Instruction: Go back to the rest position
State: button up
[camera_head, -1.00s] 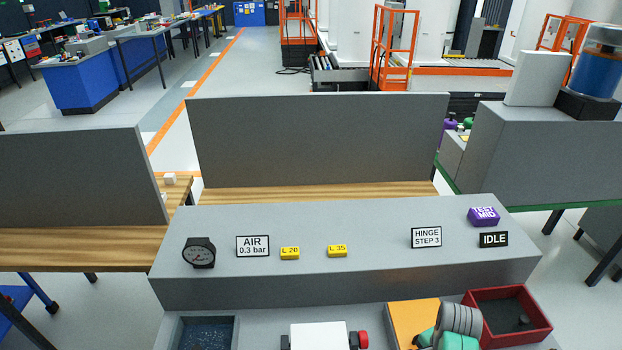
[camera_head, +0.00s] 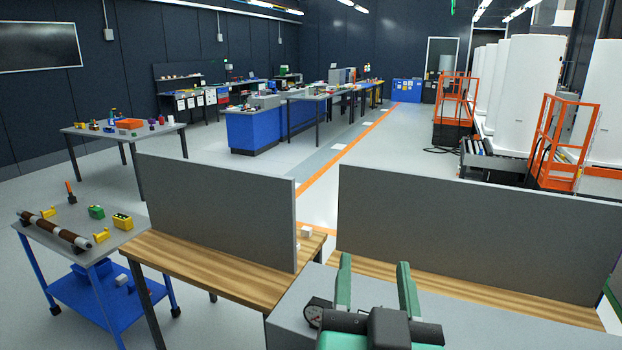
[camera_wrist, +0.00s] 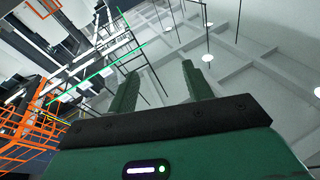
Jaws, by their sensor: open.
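My gripper (camera_head: 374,278) shows in the head view at the bottom, right of centre. Its two green fingers point up and stand apart, with nothing between them. In the wrist view my gripper (camera_wrist: 158,85) is also open and empty, with the ceiling, its lamps and white structures beyond it. The gripper is in front of the grey console (camera_head: 288,308) and hides much of it. A dark round gauge (camera_head: 316,313) on the console is partly visible just left of the gripper.
Grey panels stand behind wooden benches at left (camera_head: 215,205) and right (camera_head: 470,235). A blue cart (camera_head: 75,225) with a rod and small yellow and green parts is at the left. Orange railings (camera_head: 562,145) stand near white tanks at the right. The air above the benches is clear.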

jog(key=s+a+r+n+t+y, duration=0.3)
jog(key=s+a+r+t, duration=0.1)
jog(key=s+a+r, duration=0.6)
notch_tip(320, 180, up, 22)
jog(key=s+d+p, duration=0.1)
jog(key=p, duration=2.1)
jog(key=shift+t+y, duration=0.3)
